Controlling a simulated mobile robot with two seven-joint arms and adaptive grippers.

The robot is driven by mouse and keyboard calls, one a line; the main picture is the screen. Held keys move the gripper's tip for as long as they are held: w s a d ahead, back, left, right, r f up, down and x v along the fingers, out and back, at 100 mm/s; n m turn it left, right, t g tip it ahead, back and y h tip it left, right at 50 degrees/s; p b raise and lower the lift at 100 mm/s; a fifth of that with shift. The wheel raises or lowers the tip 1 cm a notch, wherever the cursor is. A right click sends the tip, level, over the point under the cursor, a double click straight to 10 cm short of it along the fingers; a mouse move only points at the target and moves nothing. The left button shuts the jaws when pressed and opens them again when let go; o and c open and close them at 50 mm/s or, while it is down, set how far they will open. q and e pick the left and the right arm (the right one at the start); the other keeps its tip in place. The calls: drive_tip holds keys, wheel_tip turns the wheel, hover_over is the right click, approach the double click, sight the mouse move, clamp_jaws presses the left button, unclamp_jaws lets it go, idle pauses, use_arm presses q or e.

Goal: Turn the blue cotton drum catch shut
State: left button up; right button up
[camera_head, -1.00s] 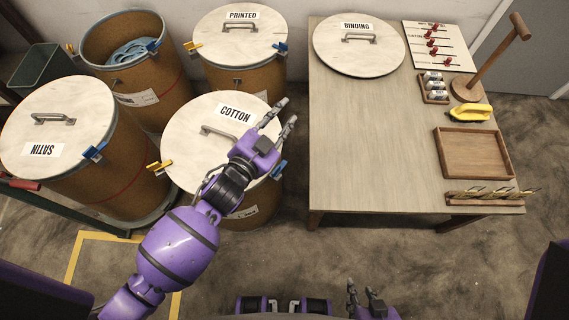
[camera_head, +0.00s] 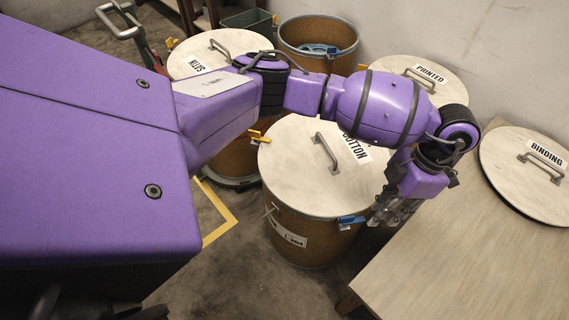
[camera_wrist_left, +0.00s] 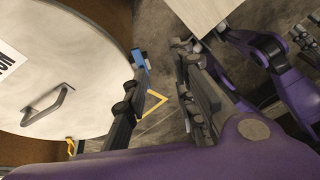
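The cotton drum (camera_head: 300,240) stands in the middle of the head view with its pale lid (camera_head: 295,170) on. Its blue catch (camera_head: 350,220) sits at the rim on the side toward the table. In the left wrist view the blue catch (camera_wrist_left: 140,62) shows beside the tip of one finger; I cannot tell whether they touch. My left gripper (camera_head: 392,210) points down beside the catch. Its fingers (camera_wrist_left: 165,85) are apart with nothing seen between them. My right gripper is out of the head view; purple and black arm parts show at the right of the left wrist view.
A yellow catch (camera_head: 258,138) is on the cotton drum's other side. The satin drum (camera_head: 215,50), an open drum (camera_head: 318,40) and the printed drum (camera_head: 420,75) stand behind. The table (camera_head: 470,250) is close on the right, with the binding lid (camera_head: 530,175) on it.

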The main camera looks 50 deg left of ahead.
sight(349, 217)
use_arm(q)
drive_tip(key=shift+y, duration=0.9)
drive_tip(key=s+a+f, duration=0.1)
drive_tip(key=f, duration=0.1)
drive_tip(key=s+a+f, duration=0.1)
drive_tip(key=a+f, duration=0.1)
drive_tip(key=s+a+f, duration=0.1)
drive_tip(key=a+f, duration=0.1)
drive_tip(key=shift+s+a+f+b, duration=0.1)
drive_tip(key=shift+a+f+b, duration=0.1)
drive_tip(key=shift+f+b, duration=0.1)
